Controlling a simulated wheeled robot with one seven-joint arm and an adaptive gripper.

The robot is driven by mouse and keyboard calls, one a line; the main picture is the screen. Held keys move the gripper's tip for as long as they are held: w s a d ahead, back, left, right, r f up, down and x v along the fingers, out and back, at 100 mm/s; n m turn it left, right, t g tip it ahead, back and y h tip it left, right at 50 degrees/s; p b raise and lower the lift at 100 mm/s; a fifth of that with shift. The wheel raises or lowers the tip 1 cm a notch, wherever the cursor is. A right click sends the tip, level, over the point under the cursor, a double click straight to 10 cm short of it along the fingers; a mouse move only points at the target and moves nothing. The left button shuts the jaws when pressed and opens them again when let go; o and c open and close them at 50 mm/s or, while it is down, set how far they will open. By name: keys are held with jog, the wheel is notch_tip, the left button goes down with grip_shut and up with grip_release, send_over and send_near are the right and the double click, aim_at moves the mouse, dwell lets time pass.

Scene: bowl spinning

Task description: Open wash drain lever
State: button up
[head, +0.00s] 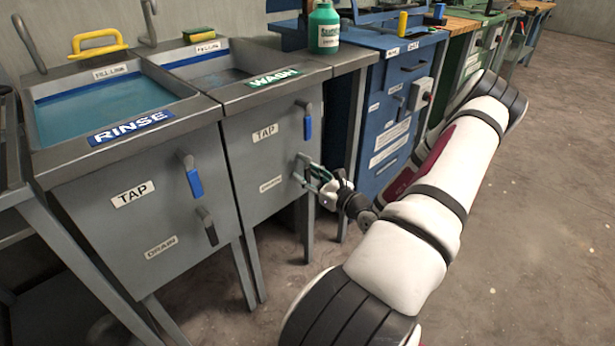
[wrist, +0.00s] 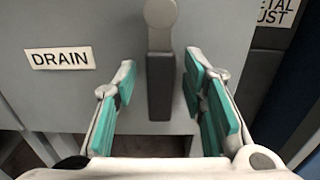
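The wash drain lever (wrist: 160,88) has a round grey pivot at the top and a dark handle hanging straight down, beside a DRAIN label (wrist: 60,58). My gripper (wrist: 162,78) is open, with one green-padded finger on each side of the handle and a visible gap on both sides. In the head view my gripper (head: 312,176) is at the lower front of the WASH sink cabinet (head: 262,150) and partly hides the lever (head: 301,163).
The wash tap lever (head: 307,122), with a blue handle, hangs above my gripper. The RINSE sink's tap lever (head: 192,177) and drain lever (head: 207,226) are to the left. A blue cabinet (head: 395,110) stands to the right. A green bottle (head: 324,28) stands on the counter.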

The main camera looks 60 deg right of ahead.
aim_at(284, 162)
grip_shut()
jog(key=a+m+p, duration=0.1)
jog(key=m+p, duration=0.1)
jog(key=a+m+p, duration=0.1)
jog(key=p, duration=0.2)
jog(key=shift+w+r+m+p, duration=0.2)
jog(key=shift+r+m+p, duration=0.1)
jog(key=shift+r+m, duration=0.1)
jog(key=m+p, duration=0.2)
jog(key=a+m+p, duration=0.1)
jog(key=shift+w+a+r+m+p, duration=0.15)
jog(key=shift+a+r+m+p, duration=0.05)
jog(key=shift+r+m+p, duration=0.2)
jog(key=m+p, duration=0.1)
jog(key=a+r+m+p, duration=0.1)
jog(key=m+p, duration=0.2)
jog(key=m, duration=0.1)
jog(key=shift+w+a+r, duration=0.15)
jog(key=shift+a+r, duration=0.05)
jog(key=shift+r, duration=0.2)
jog(key=shift+a+r+m+p, duration=0.1)
jog(key=shift+r+m+p, duration=0.2)
jog(key=shift+m+p, duration=0.45)
jog(key=shift+a+r+m+p, duration=0.1)
jog(key=shift+r+m+p, duration=0.3)
jog(key=shift+m, duration=0.65)
jog(key=shift+r+m+p, duration=0.25)
jog(key=shift+m+p, duration=0.3)
jog(key=shift+m, duration=0.35)
jog(key=shift+w, duration=0.1)
